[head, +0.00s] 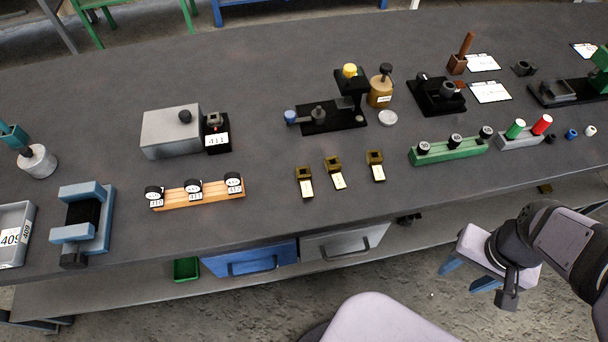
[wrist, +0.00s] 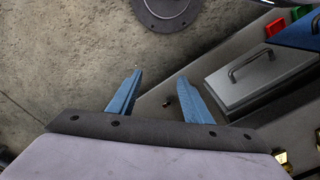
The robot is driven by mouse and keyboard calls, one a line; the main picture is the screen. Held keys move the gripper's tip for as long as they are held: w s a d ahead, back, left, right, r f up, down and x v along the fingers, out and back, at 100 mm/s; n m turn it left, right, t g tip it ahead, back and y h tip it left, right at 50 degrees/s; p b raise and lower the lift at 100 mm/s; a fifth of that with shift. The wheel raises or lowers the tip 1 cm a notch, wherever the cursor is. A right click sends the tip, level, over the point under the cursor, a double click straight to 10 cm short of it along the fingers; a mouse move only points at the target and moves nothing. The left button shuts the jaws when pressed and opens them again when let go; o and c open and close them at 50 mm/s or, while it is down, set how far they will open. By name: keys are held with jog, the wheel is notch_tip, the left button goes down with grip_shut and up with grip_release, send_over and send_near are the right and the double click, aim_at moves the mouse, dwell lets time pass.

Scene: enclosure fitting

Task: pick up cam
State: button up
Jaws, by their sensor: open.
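No part in view is readably marked as the cam, and I cannot tell which one it is. Three small brass-coloured parts with white tags (head: 335,172) stand near the table's front edge. Round knobs with white labelled faces sit in an orange rack (head: 200,194) and a green rack (head: 450,150). My gripper (head: 463,279) is low at the right, in front of the table edge and apart from all these parts. In the wrist view its two blue fingers (wrist: 160,76) are spread, with nothing between them.
The grey table (head: 270,95) carries a grey box (head: 170,132), a black fixture (head: 332,117) and a blue clamp-like fixture (head: 82,220). Blue (head: 250,258) and grey (head: 345,241) drawers are under its front edge.

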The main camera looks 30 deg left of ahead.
jog(key=s+a+r+n+p, duration=0.1)
jog(key=a+r+n+p, duration=0.2)
jog(key=a, duration=0.7)
jog(key=s+a+r+n+h+p, duration=0.1)
jog(key=s+a+r+n+p, duration=0.1)
jog(key=a+p, duration=0.6)
jog(key=s+a+r+n+p, duration=0.1)
jog(key=a+r+n+p, duration=0.3)
jog(key=a, duration=0.8)
jog(key=shift+s+r+n+g+p, duration=0.15)
jog(key=shift+n+g+p, duration=0.25)
jog(key=shift+n+p, duration=0.8)
jog(key=m+t+y, duration=0.1)
jog(key=m, duration=0.1)
send_near(304, 168)
jog(key=shift+s+d+f+m, duration=0.3)
jog(key=shift+s+d+f, duration=0.15)
jog(key=shift+s, duration=0.05)
jog(key=shift+a+f+p, duration=0.15)
jog(key=shift+f+p, duration=1.5)
jog(key=shift+f, duration=2.05)
grip_shut()
